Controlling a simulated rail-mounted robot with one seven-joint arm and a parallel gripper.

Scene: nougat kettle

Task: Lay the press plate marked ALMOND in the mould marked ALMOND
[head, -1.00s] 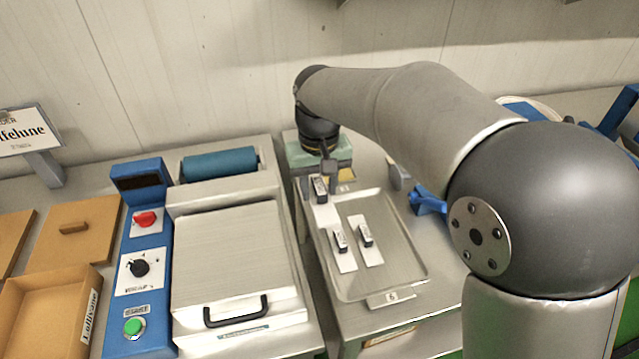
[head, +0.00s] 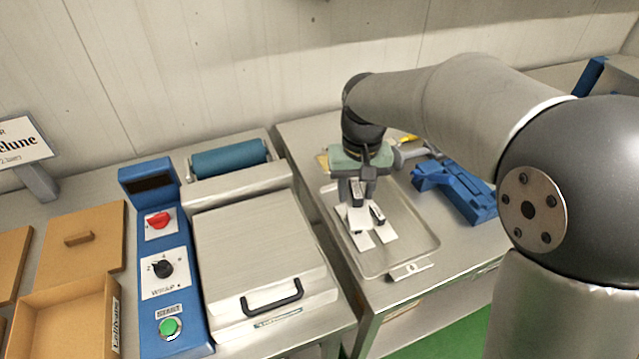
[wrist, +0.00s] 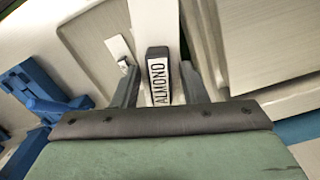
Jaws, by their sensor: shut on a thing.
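My gripper (head: 357,188) is shut on the black handle of the press plate marked ALMOND (wrist: 158,78), whose label reads clearly between the fingers in the wrist view. This plate is a narrow white strip; in the head view (head: 353,216) it appears above the metal tray (head: 424,222), overlapping the other plates. Two more white plates with black handles lie in the tray; one (head: 386,235) is at the right, the other partly hidden behind the held plate. Their labels are not readable. I cannot make out a mould marked ALMOND in either view.
A steel press (head: 260,250) with a black handle stands left of the tray, beside a blue control panel (head: 165,255). A blue fixture (head: 455,190) lies to the right. Wooden boxes (head: 70,310) are at the far left.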

